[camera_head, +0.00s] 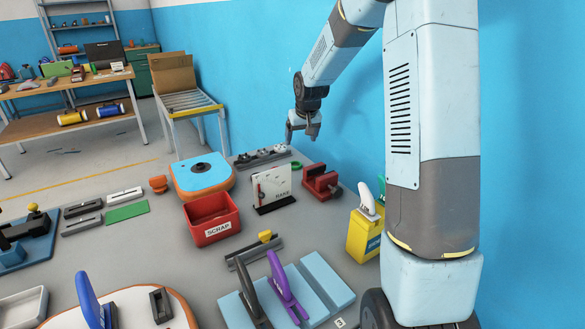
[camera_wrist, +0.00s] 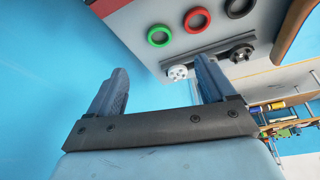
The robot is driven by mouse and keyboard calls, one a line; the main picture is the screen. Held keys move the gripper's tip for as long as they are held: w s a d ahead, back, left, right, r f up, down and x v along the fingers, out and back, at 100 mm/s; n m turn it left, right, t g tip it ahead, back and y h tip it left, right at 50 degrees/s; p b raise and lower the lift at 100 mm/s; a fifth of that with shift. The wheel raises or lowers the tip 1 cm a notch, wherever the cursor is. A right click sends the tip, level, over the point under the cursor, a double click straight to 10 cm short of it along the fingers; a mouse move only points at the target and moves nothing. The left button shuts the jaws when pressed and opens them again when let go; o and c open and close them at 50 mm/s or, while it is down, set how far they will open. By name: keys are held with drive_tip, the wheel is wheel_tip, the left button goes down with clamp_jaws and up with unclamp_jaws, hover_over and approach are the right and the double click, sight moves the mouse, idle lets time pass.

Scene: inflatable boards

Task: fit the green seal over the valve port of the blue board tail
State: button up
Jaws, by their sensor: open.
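The green seal (camera_wrist: 159,36) is a ring lying flat on the grey bench top in the wrist view, beside a red ring and a black ring. In the head view a small green ring (camera_head: 296,165) lies at the bench's far right. The blue board tail (camera_head: 185,181) has a blue top and orange edge, and lies flat at the back of the bench. Its dark round valve port (camera_head: 202,167) shows on top. My gripper (camera_head: 302,133) is above the bench's far end, near the green ring. Its two fingers (camera_wrist: 160,82) are apart with nothing between them.
A RANE gauge stand (camera_head: 273,188), red vise (camera_head: 321,184) and red SCRAP bin (camera_head: 212,219) stand nearby. The blue wall is close behind my arm.

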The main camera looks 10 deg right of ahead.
sight(296, 169)
drive_tip(key=x, duration=1.4)
drive_tip(key=shift+w+d+f, duration=0.1)
drive_tip(key=shift+w+f, duration=0.1)
drive_tip(key=shift+f, duration=0.15)
drive_tip(key=shift+c, duration=0.4)
drive_tip(key=c, duration=1)
